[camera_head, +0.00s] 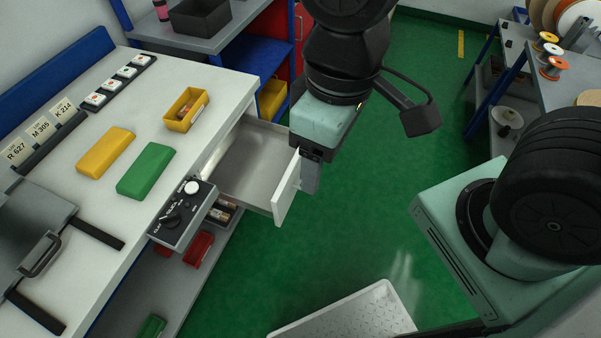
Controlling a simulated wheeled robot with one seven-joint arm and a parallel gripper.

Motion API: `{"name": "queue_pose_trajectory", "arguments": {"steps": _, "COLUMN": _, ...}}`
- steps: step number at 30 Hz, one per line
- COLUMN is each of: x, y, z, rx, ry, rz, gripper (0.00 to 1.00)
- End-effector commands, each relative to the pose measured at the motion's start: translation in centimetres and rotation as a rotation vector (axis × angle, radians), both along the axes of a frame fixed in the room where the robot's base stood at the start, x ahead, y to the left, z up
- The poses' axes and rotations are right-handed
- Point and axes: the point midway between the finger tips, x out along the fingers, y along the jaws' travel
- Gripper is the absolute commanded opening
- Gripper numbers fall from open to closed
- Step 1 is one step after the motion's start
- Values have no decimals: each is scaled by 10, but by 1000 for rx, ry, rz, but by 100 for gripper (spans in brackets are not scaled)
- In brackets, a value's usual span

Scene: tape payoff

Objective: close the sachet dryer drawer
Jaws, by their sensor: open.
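The drawer (248,163) is pulled out from under the white bench, left of centre. Its inside is bare and grey, and its white front panel (286,190) faces right, toward the green floor. My gripper (309,179) points down just to the right of the front panel's upper far end. It is open, and I see nothing in it. Its fingers are small and partly hidden by its own body. I cannot tell whether they touch the panel. A control box (182,216) with a black knob and a white button sits at the bench edge beside the drawer.
On the bench (122,221) are a yellow tray (186,109), a yellow block (105,152) and a green block (146,170). Red bins (198,249) are on the shelf below. Green floor (400,190) is clear right of the drawer.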

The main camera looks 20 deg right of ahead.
Motion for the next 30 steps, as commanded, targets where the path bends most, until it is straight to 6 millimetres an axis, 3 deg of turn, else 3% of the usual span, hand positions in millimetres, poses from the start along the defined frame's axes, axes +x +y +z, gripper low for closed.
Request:
{"name": "queue_pose_trajectory", "arguments": {"steps": 1, "x": 1, "y": -1, "z": -3, "rx": 0, "ry": 8, "rz": -11, "gripper": 50}}
{"name": "queue_pose_trajectory", "arguments": {"steps": 4, "x": 6, "y": -4, "z": -21, "rx": 2, "ry": 66, "rz": -89, "gripper": 23}}
{"name": "queue_pose_trajectory", "arguments": {"steps": 6, "x": 14, "y": -9, "z": -43, "rx": 11, "ry": 148, "rz": -197, "gripper": 3}}
{"name": "queue_pose_trajectory", "arguments": {"steps": 7, "x": 18, "y": -11, "z": -54, "rx": 18, "ry": 191, "rz": -257, "gripper": 0}}
{"name": "queue_pose_trajectory", "arguments": {"steps": 14, "x": 64, "y": -32, "z": -142, "rx": 161, "ry": 599, "rz": -803, "gripper": 0}}
{"name": "queue_pose_trajectory", "arguments": {"steps": 20, "x": 123, "y": -66, "z": -212, "rx": 412, "ry": 938, "rz": -1258, "gripper": 0}}
{"name": "queue_pose_trajectory", "arguments": {"steps": 26, "x": 188, "y": -137, "z": -285, "rx": 794, "ry": 1230, "rz": -1666, "gripper": 0}}
{"name": "queue_pose_trajectory", "arguments": {"steps": 30, "x": 221, "y": -206, "z": -338, "rx": 1121, "ry": 1380, "rz": -1892, "gripper": 0}}
